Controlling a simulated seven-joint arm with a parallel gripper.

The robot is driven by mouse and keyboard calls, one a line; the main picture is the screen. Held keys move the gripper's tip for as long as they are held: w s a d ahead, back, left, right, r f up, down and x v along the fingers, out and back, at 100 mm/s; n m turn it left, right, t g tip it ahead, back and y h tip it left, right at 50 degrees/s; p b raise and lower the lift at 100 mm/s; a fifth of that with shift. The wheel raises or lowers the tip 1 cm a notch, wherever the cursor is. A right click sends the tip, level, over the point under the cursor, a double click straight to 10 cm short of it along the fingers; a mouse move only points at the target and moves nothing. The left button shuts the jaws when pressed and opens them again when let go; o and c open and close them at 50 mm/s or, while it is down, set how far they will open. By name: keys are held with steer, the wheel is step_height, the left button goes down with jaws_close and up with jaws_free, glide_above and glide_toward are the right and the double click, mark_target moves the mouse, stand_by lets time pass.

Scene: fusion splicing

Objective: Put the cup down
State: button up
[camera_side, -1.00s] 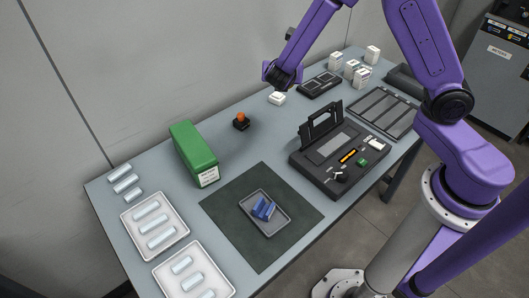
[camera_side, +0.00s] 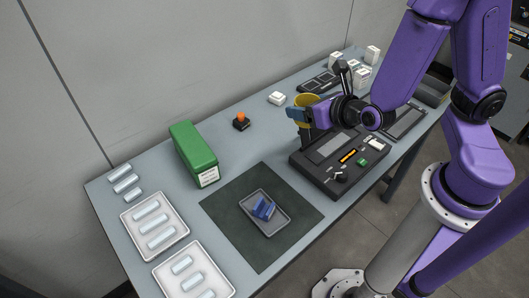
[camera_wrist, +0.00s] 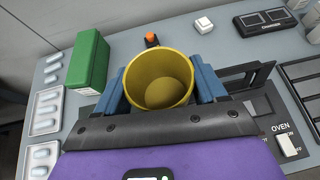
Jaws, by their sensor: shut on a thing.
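A yellow cup (camera_side: 308,100) is held in my gripper (camera_side: 301,115), above the table near the splicer's raised lid. In the wrist view the cup (camera_wrist: 160,82) is upright enough that I look into its empty inside. The blue fingers of my gripper (camera_wrist: 162,88) are shut on it from both sides. In the side view the fingers and wrist hide part of the cup.
The black fusion splicer (camera_side: 325,175) lies below and beside the cup. A green box (camera_side: 192,153), a black button box with an orange top (camera_side: 241,121) and a dark mat (camera_side: 220,207) with a grey tray (camera_side: 282,220) lie left.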

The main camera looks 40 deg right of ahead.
steer(key=shift+s+a+f+n+y, duration=0.15)
steer(key=shift+s+n+y, duration=0.25)
steer(key=shift+s, duration=0.55)
steer(key=shift+s+f, duration=0.15)
steer(key=shift+s, duration=0.15)
steer(key=shift+w+f, duration=0.1)
steer(key=shift+f, duration=2.1)
steer(key=a+x, duration=0.1)
steer(key=x, duration=0.4)
steer(key=a+f+x, duration=0.1)
steer(key=x, duration=0.5)
steer(key=s+a+f+x, duration=0.1)
steer(key=x, duration=0.4)
steer(key=shift+w+a+f, duration=0.2)
steer(key=shift+w+f, duration=0.05)
steer(key=shift+w, duration=0.05)
steer(key=shift+f, duration=1.45)
steer(key=shift+f, duration=0.1)
steer(key=o, duration=1.1)
steer(key=shift+o, duration=0.2)
